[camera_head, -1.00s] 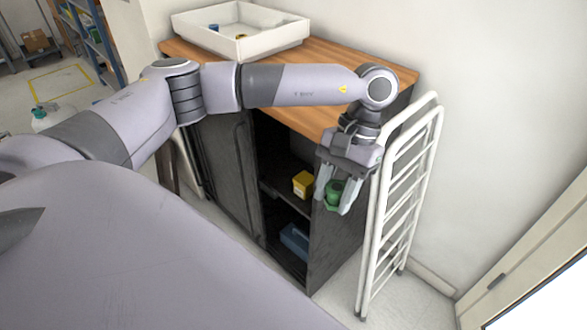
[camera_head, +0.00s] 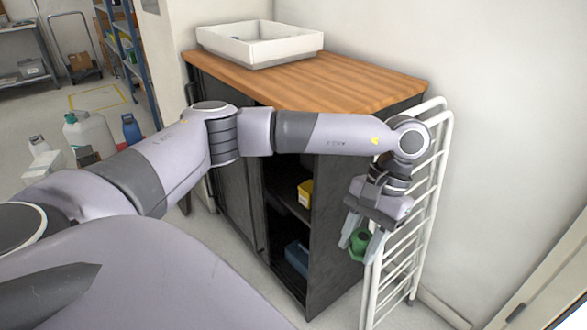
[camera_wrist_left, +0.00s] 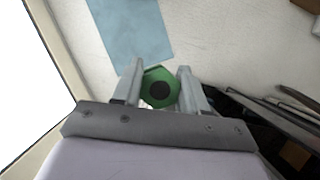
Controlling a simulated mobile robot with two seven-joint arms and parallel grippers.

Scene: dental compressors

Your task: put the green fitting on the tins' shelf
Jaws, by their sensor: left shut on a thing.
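My left gripper (camera_head: 361,243) is shut on the green fitting (camera_head: 360,244), in front of the white folding rack and right of the dark cabinet's opening. In the left wrist view the fitting (camera_wrist_left: 159,88) shows a hexagonal green rim with a dark round hole, between the two fingers (camera_wrist_left: 159,87). The cabinet (camera_head: 334,240) stands half open; a shelf inside (camera_head: 285,204) bears a yellow box (camera_head: 305,192). No tins can be made out from here. My right gripper is out of view.
A blue box (camera_head: 297,258) sits in the cabinet's lower compartment. The white folding rack (camera_head: 440,150) leans right beside the cabinet. A white tray (camera_head: 262,53) stands on the wooden top (camera_head: 345,83). Jugs (camera_head: 90,135) stand on the floor at left.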

